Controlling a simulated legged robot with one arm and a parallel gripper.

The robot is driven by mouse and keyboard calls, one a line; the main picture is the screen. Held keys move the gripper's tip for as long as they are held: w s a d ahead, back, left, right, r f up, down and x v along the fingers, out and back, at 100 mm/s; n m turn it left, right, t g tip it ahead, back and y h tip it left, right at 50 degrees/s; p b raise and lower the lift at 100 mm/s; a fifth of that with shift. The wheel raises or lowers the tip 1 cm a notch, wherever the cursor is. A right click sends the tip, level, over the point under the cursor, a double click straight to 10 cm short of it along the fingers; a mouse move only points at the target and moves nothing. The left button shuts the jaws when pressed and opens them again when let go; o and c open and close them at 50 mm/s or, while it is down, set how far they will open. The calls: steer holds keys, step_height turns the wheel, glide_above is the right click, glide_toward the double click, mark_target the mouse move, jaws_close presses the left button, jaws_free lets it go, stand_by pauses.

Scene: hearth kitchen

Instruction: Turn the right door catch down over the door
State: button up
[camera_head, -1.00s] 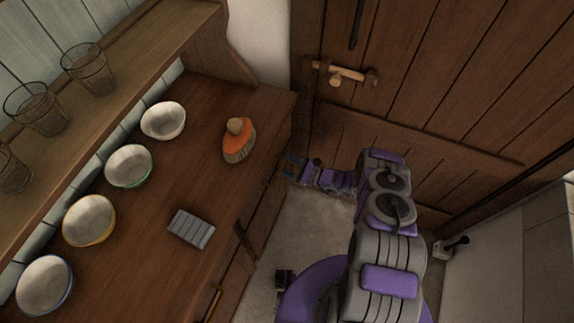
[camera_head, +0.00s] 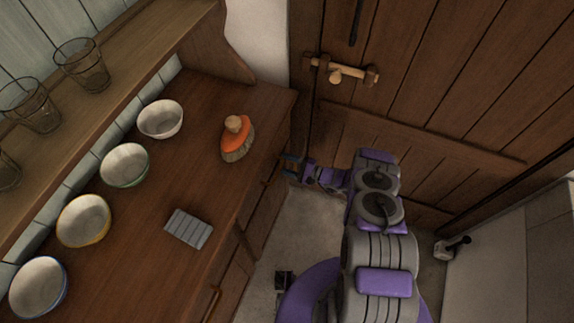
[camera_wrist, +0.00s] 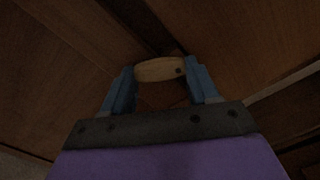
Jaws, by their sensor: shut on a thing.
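The door catch (camera_wrist: 158,70) is a small, light wooden piece with rounded ends and a dark screw near its right end. It shows in the wrist view, lying crosswise against dark wood. My gripper (camera_wrist: 162,82) has blue fingers on either side of the catch and is shut on it. In the head view my gripper (camera_head: 291,166) is low by the far end of the wooden counter, close to the plank door. The catch cannot be made out there, and which way is down on it is not clear.
The counter (camera_head: 150,225) carries several bowls, an orange-topped brush (camera_head: 237,138) and a grey ribbed block (camera_head: 189,228). Glasses stand on the shelf (camera_head: 120,55) above. A plank door (camera_head: 440,75) with a wooden bolt (camera_head: 341,72) rises behind. Floor (camera_head: 305,220) shows beside the counter.

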steer(key=n, duration=0.6)
steer(key=shift+w+d+f+b, duration=0.15)
steer(key=shift+w+f+b, duration=0.1)
steer(key=shift+w+b, duration=0.1)
steer(key=shift+f, duration=0.1)
steer(key=o, duration=0.8)
steer(key=shift+o, duration=1.3)
steer(key=b+v, duration=0.1)
steer(key=v, duration=1.6)
steer(key=shift+d, duration=0.2)
